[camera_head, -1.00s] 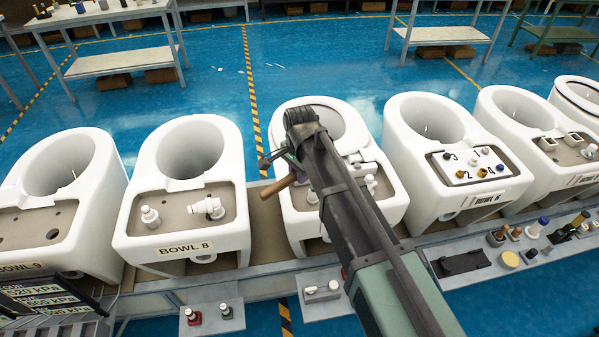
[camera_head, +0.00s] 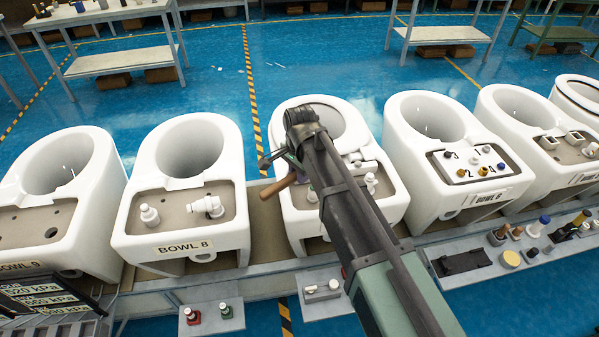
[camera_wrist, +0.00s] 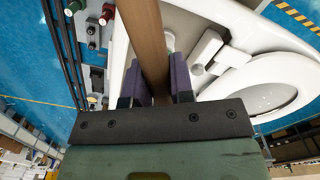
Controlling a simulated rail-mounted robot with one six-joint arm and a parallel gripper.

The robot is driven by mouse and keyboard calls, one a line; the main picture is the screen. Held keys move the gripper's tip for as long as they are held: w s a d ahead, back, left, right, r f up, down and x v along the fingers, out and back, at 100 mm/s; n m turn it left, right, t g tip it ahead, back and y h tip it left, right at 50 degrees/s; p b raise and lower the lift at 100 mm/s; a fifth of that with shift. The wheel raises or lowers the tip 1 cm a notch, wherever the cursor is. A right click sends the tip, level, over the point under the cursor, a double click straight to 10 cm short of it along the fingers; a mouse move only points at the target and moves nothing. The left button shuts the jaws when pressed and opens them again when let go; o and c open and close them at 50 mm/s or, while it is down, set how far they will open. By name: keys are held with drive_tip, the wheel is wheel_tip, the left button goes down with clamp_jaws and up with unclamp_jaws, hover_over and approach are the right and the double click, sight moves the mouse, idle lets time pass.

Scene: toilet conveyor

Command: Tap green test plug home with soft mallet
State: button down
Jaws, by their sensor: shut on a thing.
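My gripper (camera_head: 287,170) is over the deck of the middle bowl (camera_head: 296,222), shut on a brown wooden handle (camera_head: 278,187), which I take to be the mallet's. In the wrist view the handle (camera_wrist: 145,40) runs between the purple finger pads of my gripper (camera_wrist: 155,80). The mallet's head cannot be made out in either view. A green plug with a white top (camera_head: 225,312) stands on a small grey shelf below Bowl 8, beside a red one.
Bowl 8 (camera_head: 135,222) is left of my gripper and Bowl 6 (camera_head: 413,192) is right, both close. White fittings (camera_head: 371,183) stand on the middle deck. A grey tool shelf (camera_head: 480,268) with several items is at lower right. A pressure display (camera_head: 45,298) stands at lower left.

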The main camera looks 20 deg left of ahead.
wheel_tip(320, 180, up, 4)
drive_tip(key=p, duration=0.3)
drive_tip(key=shift+f+p, duration=0.25)
drive_tip(key=shift+p, duration=0.05)
drive_tip(key=shift+f+b, duration=0.3)
drive_tip(key=shift+b, duration=0.05)
drive_tip(key=shift+f, duration=0.1)
drive_tip(key=shift+f+b, duration=1.3)
drive_tip(key=shift+b, duration=0.1)
wheel_tip(320, 180, down, 7)
drive_tip(key=b, duration=0.7)
drive_tip(key=shift+f, duration=0.2)
wheel_tip(320, 180, up, 7)
drive_tip(key=p, duration=0.6)
drive_tip(key=shift+f, duration=0.3)
